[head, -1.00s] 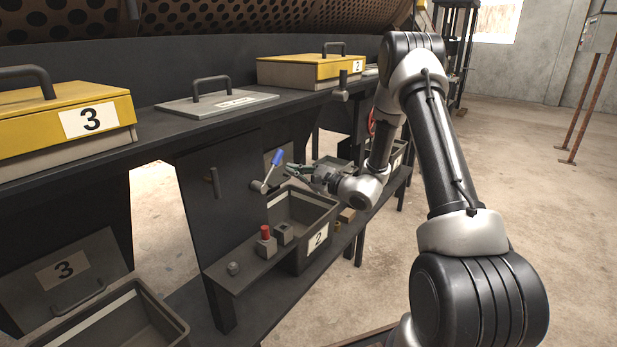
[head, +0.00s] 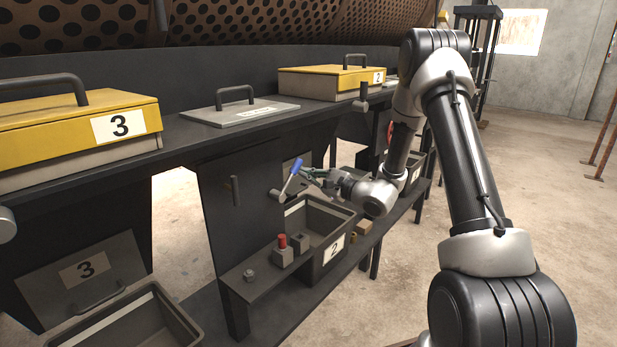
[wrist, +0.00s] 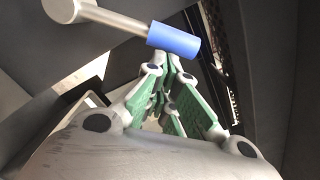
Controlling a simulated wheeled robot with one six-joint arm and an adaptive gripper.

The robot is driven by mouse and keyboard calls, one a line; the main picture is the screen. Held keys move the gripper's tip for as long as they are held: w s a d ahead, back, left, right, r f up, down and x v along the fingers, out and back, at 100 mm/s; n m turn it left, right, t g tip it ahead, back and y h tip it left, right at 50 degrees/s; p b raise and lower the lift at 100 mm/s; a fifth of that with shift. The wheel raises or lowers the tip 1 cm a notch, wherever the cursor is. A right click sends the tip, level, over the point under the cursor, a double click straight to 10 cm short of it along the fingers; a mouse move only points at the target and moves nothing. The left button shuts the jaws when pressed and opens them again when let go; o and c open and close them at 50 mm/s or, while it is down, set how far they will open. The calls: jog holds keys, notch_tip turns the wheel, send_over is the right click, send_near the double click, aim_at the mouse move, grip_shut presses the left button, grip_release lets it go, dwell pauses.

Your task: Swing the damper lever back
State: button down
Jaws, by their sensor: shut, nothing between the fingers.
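The damper lever (head: 287,184) is a grey metal arm on a round hub, fixed to the dark panel under the ledge, with a blue grip (head: 295,167) tilted up and right. In the wrist view the blue grip (wrist: 174,40) lies across the fingertips, with its grey rod (wrist: 112,18) running up left to the hub (wrist: 61,8). My gripper (head: 307,173) is at the right side of the blue grip. In the wrist view its green-padded fingers (wrist: 172,68) come together at the tips, with nothing between them. The tips look very close to the grip; I cannot tell if they touch.
Below the lever is an open grey bin 2 (head: 334,249). A shelf in front carries a red button block (head: 283,250) and small blocks. Yellow box 3 (head: 75,130), a grey lid (head: 240,112) and yellow box 2 (head: 325,82) stand on the ledge. Open floor lies right.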

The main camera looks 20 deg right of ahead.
aim_at(295, 163)
jog(key=shift+r, duration=0.15)
jog(key=s+a+r+n, duration=0.1)
jog(key=n, duration=0.1)
jog(key=s+a+r+n, duration=0.1)
jog(key=r+n, duration=0.1)
jog(key=n, duration=0.1)
jog(key=a+r+n, duration=0.1)
jog(key=r+n, duration=0.1)
jog(key=shift+s+a, duration=0.4)
jog(key=shift+s+a+r+n, duration=0.3)
jog(key=shift+s+a, duration=0.1)
jog(key=shift+a, duration=0.15)
